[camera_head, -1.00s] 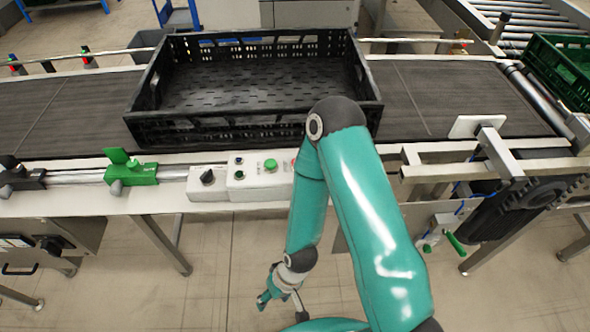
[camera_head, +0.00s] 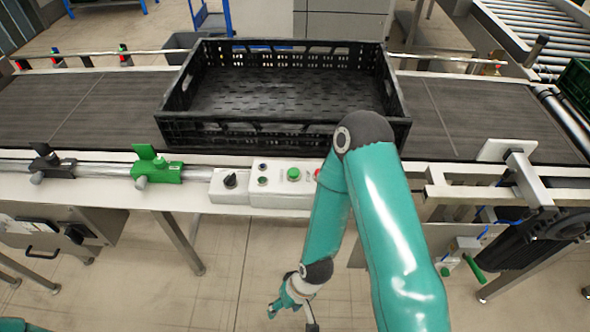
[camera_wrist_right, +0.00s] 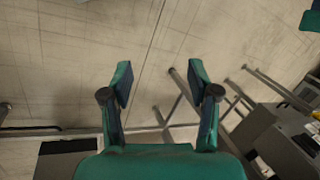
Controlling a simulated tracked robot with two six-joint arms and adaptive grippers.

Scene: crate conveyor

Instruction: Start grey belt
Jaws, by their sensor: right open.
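The grey belt (camera_head: 60,108) runs across the head view, with an empty black crate (camera_head: 180,132) on it. On the near rail is a white control box (camera_head: 282,197) with a green button (camera_head: 294,174), a black knob (camera_head: 230,181) and a red button (camera_head: 318,174) partly hidden by my right arm. My right gripper (camera_head: 290,309) hangs below and in front of the rail, apart from the box. My left gripper is not in view.
A green clamp (camera_head: 156,170) and a black clamp (camera_head: 50,163) sit on the near rail, left of the box. A white plate on a bracket (camera_head: 507,150) stands at the right. A green crate (camera_head: 578,88) is at the right edge. The floor in front is open.

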